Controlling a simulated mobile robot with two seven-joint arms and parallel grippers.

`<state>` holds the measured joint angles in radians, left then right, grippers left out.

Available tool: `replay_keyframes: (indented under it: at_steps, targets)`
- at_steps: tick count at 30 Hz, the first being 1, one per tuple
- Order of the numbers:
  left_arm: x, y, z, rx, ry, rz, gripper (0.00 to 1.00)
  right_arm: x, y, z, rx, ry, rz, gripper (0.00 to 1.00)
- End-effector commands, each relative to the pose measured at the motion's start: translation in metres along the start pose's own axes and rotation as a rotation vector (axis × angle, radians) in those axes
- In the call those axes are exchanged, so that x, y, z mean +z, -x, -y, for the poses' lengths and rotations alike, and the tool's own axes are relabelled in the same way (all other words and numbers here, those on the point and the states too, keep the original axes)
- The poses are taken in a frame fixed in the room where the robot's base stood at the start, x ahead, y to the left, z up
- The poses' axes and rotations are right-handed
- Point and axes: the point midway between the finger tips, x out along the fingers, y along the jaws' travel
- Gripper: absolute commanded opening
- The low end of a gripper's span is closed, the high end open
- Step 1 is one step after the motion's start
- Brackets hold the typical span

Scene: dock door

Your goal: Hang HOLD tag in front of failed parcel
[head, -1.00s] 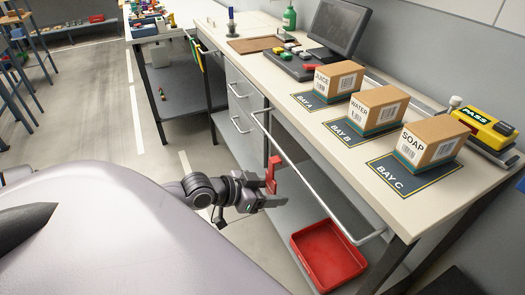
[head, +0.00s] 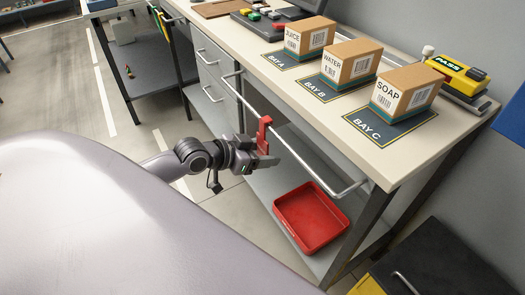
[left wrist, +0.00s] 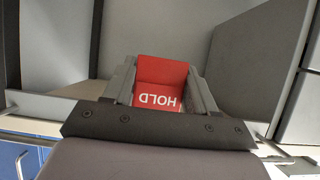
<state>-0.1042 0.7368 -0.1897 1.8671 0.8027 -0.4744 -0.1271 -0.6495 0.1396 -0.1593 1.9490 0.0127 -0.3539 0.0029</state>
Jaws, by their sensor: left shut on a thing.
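My left gripper (head: 262,147) is shut on the red HOLD tag (head: 264,130), in front of the bench rail (head: 296,150). In the left wrist view the tag (left wrist: 160,72) sits between the two fingers, its white HOLD lettering upside down. Three brown parcels stand on the bench: JUICE (head: 309,36) on the BAY A mat (head: 274,59), WATER (head: 350,64) on the BAY B mat (head: 318,88), and SOAP (head: 405,90) on the BAY C mat (head: 372,124). No fail mark shows on any parcel. My right gripper is out of view.
A yellow device (head: 457,74) reading PASS stands behind SOAP. A red tray (head: 311,217) lies on the lower shelf. Drawers (head: 212,85) are left of the rail. A dark cabinet (head: 445,265) stands at lower right. Floor left of the bench is clear.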

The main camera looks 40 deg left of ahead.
Motion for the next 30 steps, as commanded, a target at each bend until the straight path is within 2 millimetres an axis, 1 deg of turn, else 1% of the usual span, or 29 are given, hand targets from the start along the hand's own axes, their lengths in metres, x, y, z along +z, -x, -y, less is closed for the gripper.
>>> replay_keyframes:
  at_steps: [5, 6, 8, 9, 17, 20, 23, 30]
  targets:
    - [0.000, 0.000, 0.000, 0.000, -0.001, 0.000, 0.19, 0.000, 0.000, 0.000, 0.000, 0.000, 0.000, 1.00]
    - [0.000, 0.000, 0.000, 0.000, 0.000, -0.001, 0.60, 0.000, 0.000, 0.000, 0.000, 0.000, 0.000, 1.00]
    - [0.000, 0.000, 0.000, 0.000, -0.001, -0.001, 0.79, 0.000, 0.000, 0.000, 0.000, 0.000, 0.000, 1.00]
    - [0.000, 0.000, 0.000, 0.000, -0.001, -0.001, 0.86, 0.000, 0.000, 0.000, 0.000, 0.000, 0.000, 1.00]
    - [0.000, 0.000, 0.000, 0.000, -0.001, 0.000, 0.86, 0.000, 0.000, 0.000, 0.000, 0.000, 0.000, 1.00]
    - [0.000, 0.003, 0.000, 0.000, -0.001, 0.000, 0.86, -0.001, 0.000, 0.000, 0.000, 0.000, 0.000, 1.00]
    - [0.001, 0.011, 0.000, -0.001, -0.001, 0.002, 0.86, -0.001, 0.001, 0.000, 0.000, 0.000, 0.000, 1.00]
    - [0.001, 0.042, 0.000, 0.000, -0.003, 0.004, 0.86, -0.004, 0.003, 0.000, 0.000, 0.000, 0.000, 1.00]
